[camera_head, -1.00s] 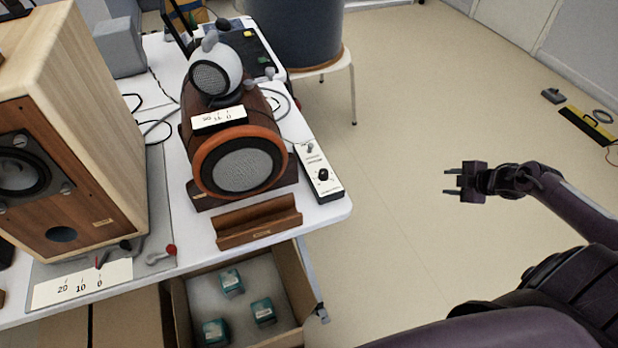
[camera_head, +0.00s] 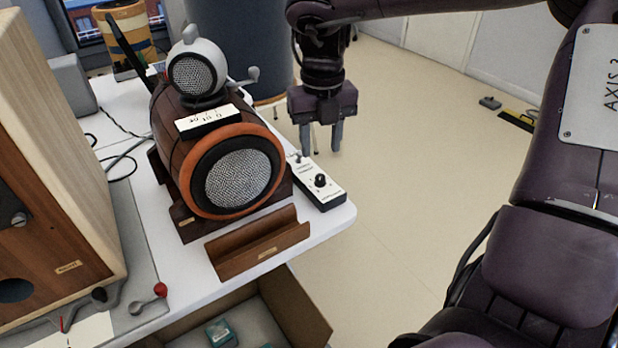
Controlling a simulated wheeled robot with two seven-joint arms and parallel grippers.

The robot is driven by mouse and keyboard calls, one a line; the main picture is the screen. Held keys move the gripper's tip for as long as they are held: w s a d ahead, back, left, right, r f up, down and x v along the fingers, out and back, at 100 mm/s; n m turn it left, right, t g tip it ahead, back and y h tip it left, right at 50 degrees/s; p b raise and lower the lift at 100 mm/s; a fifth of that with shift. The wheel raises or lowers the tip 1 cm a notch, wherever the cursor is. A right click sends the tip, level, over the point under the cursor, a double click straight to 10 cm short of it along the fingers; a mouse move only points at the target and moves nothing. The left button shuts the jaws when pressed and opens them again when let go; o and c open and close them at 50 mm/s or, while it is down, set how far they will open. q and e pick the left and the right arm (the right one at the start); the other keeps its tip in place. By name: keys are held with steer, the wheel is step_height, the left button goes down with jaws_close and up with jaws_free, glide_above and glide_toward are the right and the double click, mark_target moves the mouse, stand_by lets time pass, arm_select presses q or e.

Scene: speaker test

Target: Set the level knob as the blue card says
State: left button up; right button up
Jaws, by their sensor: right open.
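A round black knob (camera_head: 320,181) sits on a narrow white control box (camera_head: 330,197) at the table's right edge. The box's lettering and the knob's pointer are too small to read, so I cannot confirm it is the level knob. My right gripper (camera_head: 322,143) points down with its two fingers apart and empty. In the picture it shows just above the box, overlapping its far end; its height over the box is unclear. I see no blue card. My left gripper is out of view.
A barrel-shaped speaker (camera_head: 238,180) with a small white round speaker (camera_head: 192,78) on top stands left of the box. An empty wooden holder (camera_head: 258,245) lies in front. A large wooden speaker (camera_head: 55,190) fills the left.

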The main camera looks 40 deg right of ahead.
mark_target(320, 176)
step_height(320, 176, down, 8)
steer(key=shift+d+r+b, duration=0.1)
steer(key=shift+r+b, duration=0.15)
steer(key=shift+b, duration=0.5)
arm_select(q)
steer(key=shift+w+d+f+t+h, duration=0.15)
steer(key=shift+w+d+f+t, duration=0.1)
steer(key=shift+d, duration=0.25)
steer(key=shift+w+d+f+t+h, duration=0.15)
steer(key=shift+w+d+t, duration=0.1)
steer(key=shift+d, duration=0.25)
arm_select(e)
jaws_close()
